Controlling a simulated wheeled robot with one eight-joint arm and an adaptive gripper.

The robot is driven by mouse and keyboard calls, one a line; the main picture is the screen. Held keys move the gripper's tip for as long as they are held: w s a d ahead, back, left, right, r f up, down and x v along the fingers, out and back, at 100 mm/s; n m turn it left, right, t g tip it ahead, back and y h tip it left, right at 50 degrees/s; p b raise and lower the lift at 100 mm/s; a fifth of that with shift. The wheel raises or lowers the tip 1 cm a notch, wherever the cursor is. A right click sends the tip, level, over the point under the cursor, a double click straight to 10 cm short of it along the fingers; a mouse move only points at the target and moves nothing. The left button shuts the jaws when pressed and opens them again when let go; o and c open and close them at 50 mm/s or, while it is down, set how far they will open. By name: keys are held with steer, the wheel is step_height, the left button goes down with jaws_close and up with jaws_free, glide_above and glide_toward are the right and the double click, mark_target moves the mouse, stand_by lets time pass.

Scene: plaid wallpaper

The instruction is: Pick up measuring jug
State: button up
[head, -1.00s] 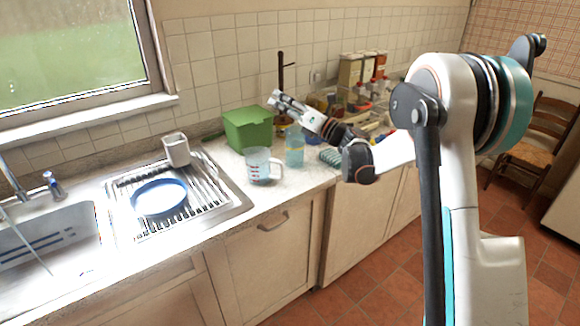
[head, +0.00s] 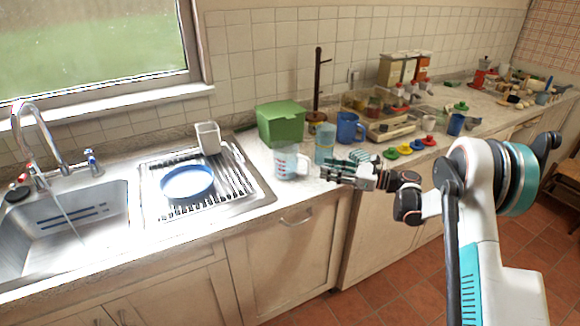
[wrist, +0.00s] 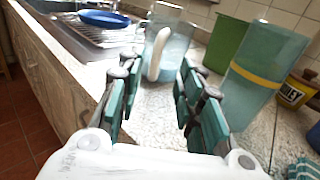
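The measuring jug (head: 286,162) is clear with red markings and stands upright on the counter, beside the drying rack and in front of the green box. In the wrist view the jug (wrist: 172,46) is straight ahead, with its pale handle (wrist: 155,56) turned towards me. My gripper (head: 328,172) is just right of the jug in the head view, low over the counter. In the wrist view my gripper (wrist: 155,75) is open, its teal-padded fingers apart. The handle shows in the gap, beyond or near the fingertips; I cannot tell whether it is between them.
A translucent blue tumbler (head: 325,143) stands close right of the jug; it also shows in the wrist view (wrist: 255,80). The green box (head: 281,122) is behind. A blue bowl (head: 187,184) sits on the rack at left. A blue mug (head: 349,127) stands farther right.

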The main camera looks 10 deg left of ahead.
mark_target(308, 174)
steer(key=shift+x, duration=1.2)
steer(key=b+x, duration=0.1)
steer(key=x, duration=0.2)
steer(key=b+x, duration=0.1)
steer(key=x, duration=0.1)
steer(key=shift+s+a+f+b, duration=0.1)
steer(key=shift+s+f+b, duration=0.15)
steer(key=shift+f+b, duration=0.1)
steer(key=shift+r, duration=0.15)
jaws_close()
